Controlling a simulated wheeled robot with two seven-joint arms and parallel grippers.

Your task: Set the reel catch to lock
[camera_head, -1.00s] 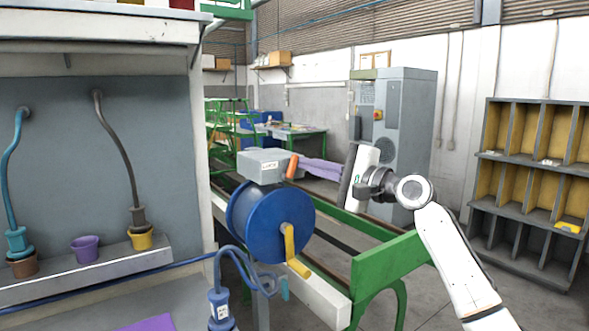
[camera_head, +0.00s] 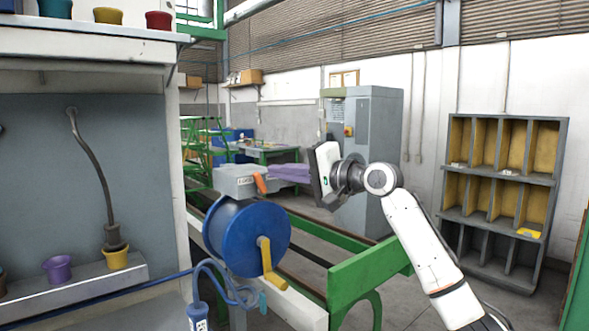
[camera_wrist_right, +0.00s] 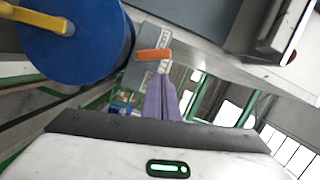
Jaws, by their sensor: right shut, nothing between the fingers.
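The blue reel (camera_head: 228,238) with its yellow crank (camera_head: 266,258) stands at the bench corner, below a grey box (camera_head: 228,172). The orange catch lever (camera_head: 260,184) is on the box's right end, its top leaning left in the head view. A small white label (camera_head: 245,181) beside it is too small to read. In the right wrist view the lever (camera_wrist_right: 153,54) lies crosswise between white label patches. My right gripper (camera_head: 272,172) is shut and empty. Its purple fingers (camera_wrist_right: 160,80) end close to the lever; I cannot tell whether they touch. My left gripper is out of view.
A green-framed rail (camera_head: 370,268) runs to the right of the reel. A blue hose (camera_head: 100,290) runs along the bench at left. A grey cabinet (camera_head: 378,135) and pigeonhole shelves (camera_head: 500,195) stand behind. Open floor lies at the right.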

